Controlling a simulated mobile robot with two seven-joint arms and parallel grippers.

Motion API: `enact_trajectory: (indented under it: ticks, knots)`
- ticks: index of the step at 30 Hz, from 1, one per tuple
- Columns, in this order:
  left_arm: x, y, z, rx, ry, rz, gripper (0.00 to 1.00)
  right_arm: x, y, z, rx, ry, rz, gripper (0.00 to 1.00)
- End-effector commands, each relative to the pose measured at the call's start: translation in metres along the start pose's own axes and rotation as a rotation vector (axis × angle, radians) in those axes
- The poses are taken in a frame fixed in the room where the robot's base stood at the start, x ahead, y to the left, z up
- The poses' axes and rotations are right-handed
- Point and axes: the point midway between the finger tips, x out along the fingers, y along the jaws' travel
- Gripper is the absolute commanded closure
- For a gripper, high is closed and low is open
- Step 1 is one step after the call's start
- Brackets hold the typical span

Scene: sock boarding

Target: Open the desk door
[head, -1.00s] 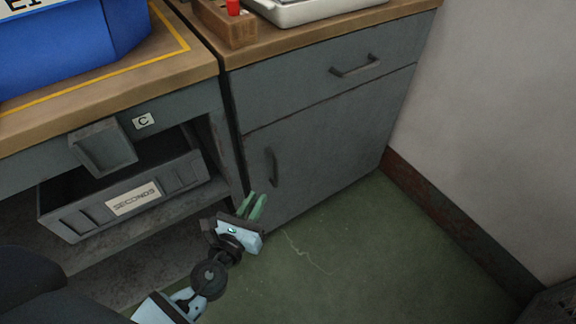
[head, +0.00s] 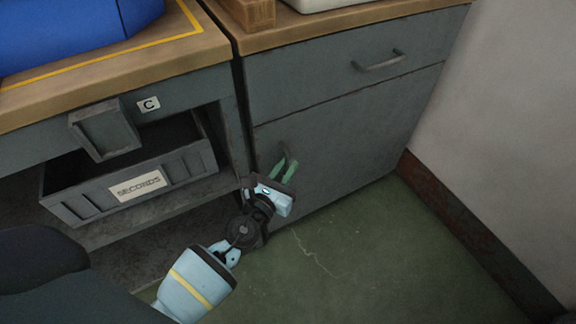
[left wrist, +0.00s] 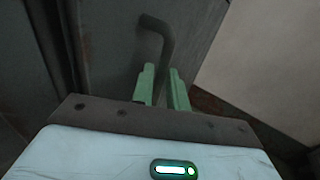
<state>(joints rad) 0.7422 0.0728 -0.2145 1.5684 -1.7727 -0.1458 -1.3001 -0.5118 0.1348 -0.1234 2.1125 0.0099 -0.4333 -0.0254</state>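The grey desk door (head: 345,150) is shut, below a drawer, in the head view. Its dark bar handle (head: 284,150) is upright near the door's left edge and partly hidden by my fingers. My left gripper (head: 285,168) is at the handle's lower part, its green fingers pointing up toward the door. In the left wrist view the handle (left wrist: 161,38) runs down to the gap between the two fingertips (left wrist: 162,72). The fingers are apart, with a narrow gap, and I see no clear grip on the handle. My right gripper is not in view.
The drawer above has its own handle (head: 379,62) and is shut. A grey bin labelled SECONDS (head: 80,205) sits under the bench at left. A blue container (head: 75,35) stands on the bench top. Green floor (head: 350,255) is clear before the door; a wall (head: 510,130) stands at right.

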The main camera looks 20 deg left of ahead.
Motion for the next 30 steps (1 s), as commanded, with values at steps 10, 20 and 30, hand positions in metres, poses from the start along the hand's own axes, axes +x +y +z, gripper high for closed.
enact_trajectory:
  ticks: [10, 20, 30]
  knots:
    - [0.0092, -0.0001, 0.0, 0.0, 0.001, 0.0, 0.85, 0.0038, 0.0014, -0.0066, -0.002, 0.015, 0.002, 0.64]
    - [0.009, 0.0, 0.0, 0.0, 0.0, 0.0, 1.0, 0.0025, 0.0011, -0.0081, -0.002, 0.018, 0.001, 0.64]
    - [0.0085, -0.005, -0.0001, -0.003, 0.001, 0.005, 1.0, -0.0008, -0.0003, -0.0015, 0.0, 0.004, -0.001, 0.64]
